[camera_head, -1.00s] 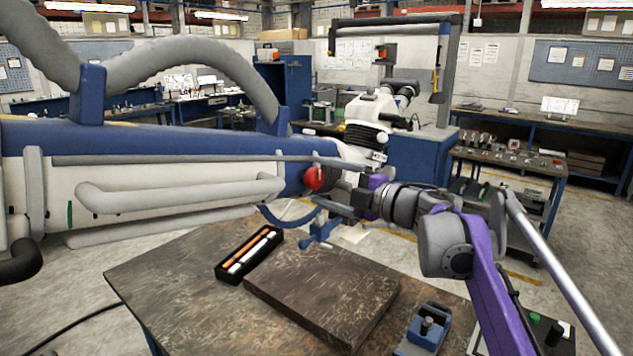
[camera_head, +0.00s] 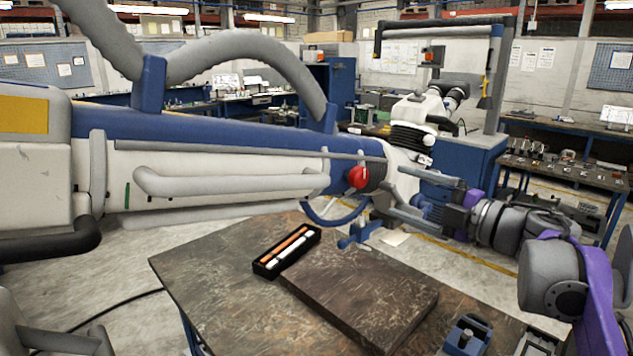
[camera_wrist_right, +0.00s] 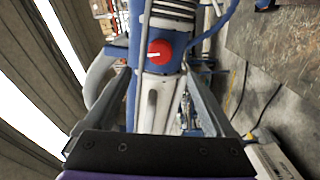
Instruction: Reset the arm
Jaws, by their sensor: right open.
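The microscope arm (camera_head: 230,160) is a long white and blue boom reaching in from the left. A round red knob (camera_head: 358,177) sits near its right end. It also shows in the right wrist view (camera_wrist_right: 160,52), with a short white mark lying almost level across it. The white microscope head (camera_head: 415,130) is just beyond. My right gripper (camera_head: 385,194) is open and empty to the right of the knob, clear of it. In the right wrist view its two fingers (camera_wrist_right: 155,92) lie either side, with the knob ahead between them.
A dark worktable (camera_head: 215,290) stands below the arm. On it are a black tray (camera_head: 270,268) with orange and white sticks, a flat brown slab (camera_head: 360,295) and a blue device (camera_head: 467,335). A blue cabinet (camera_head: 465,170) stands behind the gripper.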

